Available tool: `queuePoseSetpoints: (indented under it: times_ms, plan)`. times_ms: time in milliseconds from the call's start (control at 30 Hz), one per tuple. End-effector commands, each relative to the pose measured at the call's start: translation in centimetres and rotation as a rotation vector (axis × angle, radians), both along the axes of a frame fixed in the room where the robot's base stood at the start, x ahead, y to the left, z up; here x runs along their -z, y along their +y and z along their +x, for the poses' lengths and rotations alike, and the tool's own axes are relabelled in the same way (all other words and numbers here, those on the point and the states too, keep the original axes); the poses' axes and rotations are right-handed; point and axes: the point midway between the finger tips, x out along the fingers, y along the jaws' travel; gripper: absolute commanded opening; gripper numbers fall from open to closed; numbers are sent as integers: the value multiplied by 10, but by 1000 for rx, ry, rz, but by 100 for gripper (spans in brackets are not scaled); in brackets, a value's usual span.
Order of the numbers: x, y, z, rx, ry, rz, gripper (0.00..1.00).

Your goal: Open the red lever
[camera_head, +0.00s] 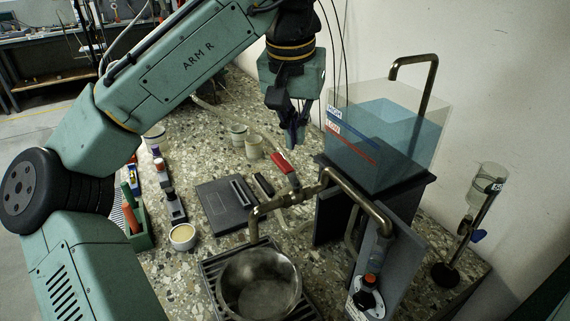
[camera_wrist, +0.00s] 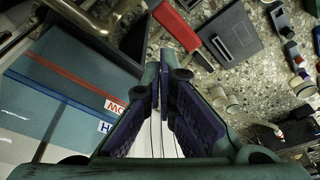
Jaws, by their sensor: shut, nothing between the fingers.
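The red lever (camera_head: 282,162) is a red-sleeved handle on the metal pipe (camera_head: 345,180) in front of the water tank (camera_head: 385,135). In the wrist view the red lever (camera_wrist: 176,24) shows at the top, just beyond my fingertips, slanting down to the right. My gripper (camera_head: 292,140) points down above and slightly right of the lever in the head view. In the wrist view my gripper (camera_wrist: 161,70) has its fingertips together with nothing between them. I see no clear contact with the lever.
A metal bowl (camera_head: 259,284) stands on a slotted grate under the pipe's spout. A dark flat box (camera_head: 226,205) lies left of the lever. Small cups (camera_head: 254,147) stand behind it. A stand with a glass vessel (camera_head: 487,185) is at the right. Speckled counter is bare between them.

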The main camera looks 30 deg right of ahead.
Motion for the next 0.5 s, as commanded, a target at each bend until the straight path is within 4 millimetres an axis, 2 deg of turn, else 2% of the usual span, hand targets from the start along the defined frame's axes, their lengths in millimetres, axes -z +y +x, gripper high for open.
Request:
queuePoseSetpoints:
  times_ms: [267, 500]
  plan:
    - [2, 0, 0, 0, -1, -1, 0]
    - [15, 1, 0, 1, -1, -1, 0]
